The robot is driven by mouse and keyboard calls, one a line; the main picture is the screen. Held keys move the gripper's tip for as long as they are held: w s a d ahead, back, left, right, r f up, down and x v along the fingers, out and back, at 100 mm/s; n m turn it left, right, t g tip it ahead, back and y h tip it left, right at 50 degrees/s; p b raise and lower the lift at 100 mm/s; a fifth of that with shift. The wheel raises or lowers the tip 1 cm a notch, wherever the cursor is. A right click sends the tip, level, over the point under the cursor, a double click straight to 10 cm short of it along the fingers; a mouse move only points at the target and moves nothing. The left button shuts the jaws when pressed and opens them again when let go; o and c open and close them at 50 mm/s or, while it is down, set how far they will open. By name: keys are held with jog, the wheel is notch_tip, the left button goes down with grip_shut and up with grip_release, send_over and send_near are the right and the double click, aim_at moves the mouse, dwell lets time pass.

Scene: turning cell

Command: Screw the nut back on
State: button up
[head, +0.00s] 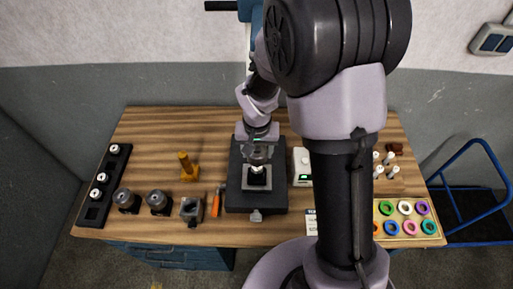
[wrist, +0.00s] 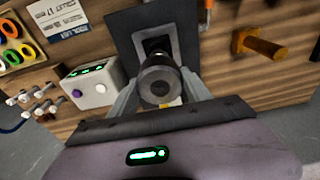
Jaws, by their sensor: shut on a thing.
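My gripper (head: 257,164) is over the dark machine base (head: 240,198) in the middle of the workbench. A black part (wrist: 154,46) lies just beyond the nut, over a light square plate. The nut covers the contact between them, so I cannot tell whether the thread is engaged. In the head view a dark piece with a pale top (head: 257,172) shows under my gripper.
A white box with green lights (head: 302,166) stands close right of the base. An orange-handled tool (head: 217,202) and a yellow post (head: 187,167) are to its left. Dark round holders (head: 158,202) stand further left. Coloured rings (head: 405,208) lie at the right.

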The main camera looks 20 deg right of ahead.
aim_at(257, 165)
jog(key=shift+w+f+b, duration=0.1)
jog(key=shift+f+b, duration=1.2)
jog(key=shift+f, duration=0.85)
jog(key=shift+f+b, duration=1.5)
jog(key=shift+b, duration=0.1)
jog(key=shift+f+b, duration=0.55)
jog(key=shift+b, duration=0.2)
jog(key=o, duration=1.6)
jog(key=r, duration=0.4)
jog(key=s+r+p, duration=0.1)
jog(key=r, duration=0.3)
jog(key=r+p, duration=0.1)
jog(key=r, duration=0.3)
jog(key=shift+s+a, duration=0.2)
jog(key=shift+a, duration=0.05)
